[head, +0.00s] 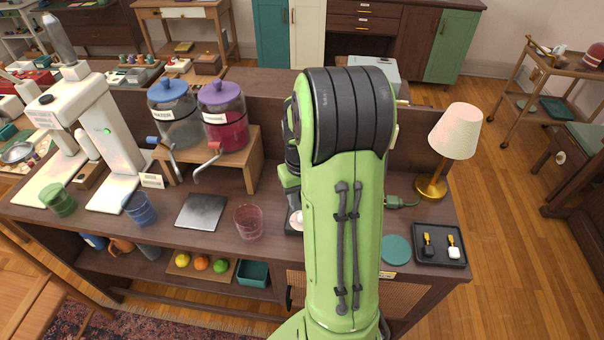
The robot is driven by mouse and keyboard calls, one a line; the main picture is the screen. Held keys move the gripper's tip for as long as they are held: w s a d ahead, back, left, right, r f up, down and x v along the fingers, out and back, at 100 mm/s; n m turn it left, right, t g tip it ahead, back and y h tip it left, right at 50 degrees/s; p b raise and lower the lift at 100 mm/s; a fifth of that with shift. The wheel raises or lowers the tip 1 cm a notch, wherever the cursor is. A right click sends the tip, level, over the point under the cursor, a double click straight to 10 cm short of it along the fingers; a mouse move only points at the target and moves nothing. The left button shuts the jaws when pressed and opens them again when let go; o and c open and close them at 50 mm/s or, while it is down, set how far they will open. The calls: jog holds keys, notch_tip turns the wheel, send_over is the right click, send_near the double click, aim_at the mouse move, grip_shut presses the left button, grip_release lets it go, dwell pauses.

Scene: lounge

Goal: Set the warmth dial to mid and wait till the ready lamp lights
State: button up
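My green arm (342,210) fills the middle of the head view and reaches over the counter. My gripper is hidden behind it, so its state does not show. A dark device (293,228) with a pale round part shows only as a sliver at the arm's left edge; most of it is hidden. A cable with a green plug (402,203) comes out on the arm's right side. I cannot make out a warmth dial or identify a ready lamp. A white machine (105,140) at the left has a small green light, whose function I cannot tell.
On the counter are a green cup (58,200), a blue cup (139,208), a grey plate (202,211), a pink glass (248,221) and two drink dispensers (224,117). Right of my arm are a table lamp (455,135), a teal disc (396,249) and a black tray (440,259).

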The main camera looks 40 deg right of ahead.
notch_tip(320, 180, up, 10)
jog(key=p, duration=0.2)
jog(key=shift+f, duration=0.15)
